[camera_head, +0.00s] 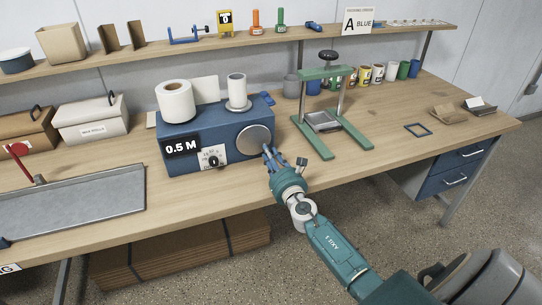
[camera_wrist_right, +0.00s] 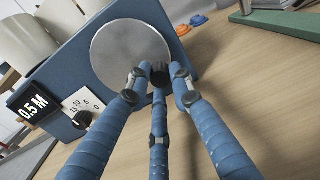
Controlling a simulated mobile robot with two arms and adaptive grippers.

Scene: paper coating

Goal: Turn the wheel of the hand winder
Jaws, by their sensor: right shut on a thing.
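The hand winder is a blue box (camera_head: 185,140) on the bench, with a black "0.5 M" display (camera_head: 181,147) and a small dial (camera_head: 213,160) on its front. Its round grey wheel (camera_head: 254,139) is on the right of the front face; the wheel (camera_wrist_right: 122,50) fills the upper middle of the right wrist view. My right gripper (camera_head: 269,153) is at the wheel's lower right. In the wrist view its fingers (camera_wrist_right: 158,76) are closed around a dark knob (camera_wrist_right: 160,73) at the wheel's lower edge. My left gripper is not in view.
A white roll (camera_head: 175,101) and a smaller spool (camera_head: 237,91) stand on top of the winder. A green press (camera_head: 325,121) stands close to its right. A grey metal tray (camera_head: 75,199) lies to the left. Bench space in front of the winder is clear.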

